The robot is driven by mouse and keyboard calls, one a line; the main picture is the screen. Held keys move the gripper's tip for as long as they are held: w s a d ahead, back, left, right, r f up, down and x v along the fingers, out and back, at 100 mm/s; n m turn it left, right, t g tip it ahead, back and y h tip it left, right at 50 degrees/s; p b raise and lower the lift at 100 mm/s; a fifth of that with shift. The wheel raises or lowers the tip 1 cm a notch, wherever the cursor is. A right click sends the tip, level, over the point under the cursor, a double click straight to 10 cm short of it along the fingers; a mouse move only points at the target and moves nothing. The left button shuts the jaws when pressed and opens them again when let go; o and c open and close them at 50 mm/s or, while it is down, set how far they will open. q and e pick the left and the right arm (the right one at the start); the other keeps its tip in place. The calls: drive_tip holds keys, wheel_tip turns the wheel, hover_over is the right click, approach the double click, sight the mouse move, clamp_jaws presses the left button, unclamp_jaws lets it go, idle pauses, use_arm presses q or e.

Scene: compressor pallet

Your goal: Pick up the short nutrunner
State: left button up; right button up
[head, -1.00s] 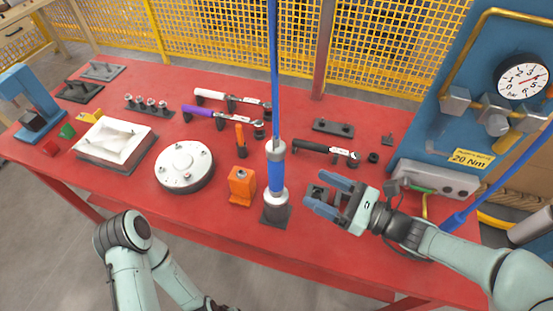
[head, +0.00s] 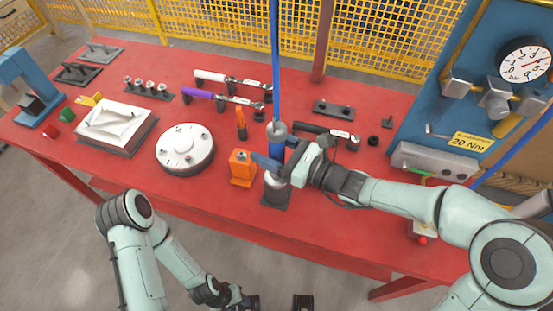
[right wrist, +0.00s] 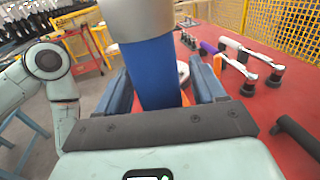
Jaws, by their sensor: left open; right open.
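The nutrunner (head: 276,188) is a silver and blue upright cylinder on a dark square base, below a blue vertical line. My right gripper (head: 275,157) is open at its blue middle, which the gripper partly hides in the head view. In the right wrist view, the nutrunner's blue body (right wrist: 158,75) stands between the two blue fingers of the right gripper (right wrist: 162,88). A gap shows on the right side; I cannot tell if the left finger touches. My left gripper (head: 276,302) is open and empty at the bottom edge, off the table's front.
An orange block (head: 242,168) stands close left of the nutrunner. A round white-topped disc (head: 185,146) sits farther left. A black-handled wrench (head: 318,130) lies behind my right gripper. The red table (head: 225,200) is clear along its front.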

drive_tip(key=shift+w+a, duration=0.1)
drive_tip(key=shift+a, duration=0.1)
clamp_jaws()
drive_tip(key=shift+r, duration=0.1)
drive_tip(key=shift+r, duration=0.1)
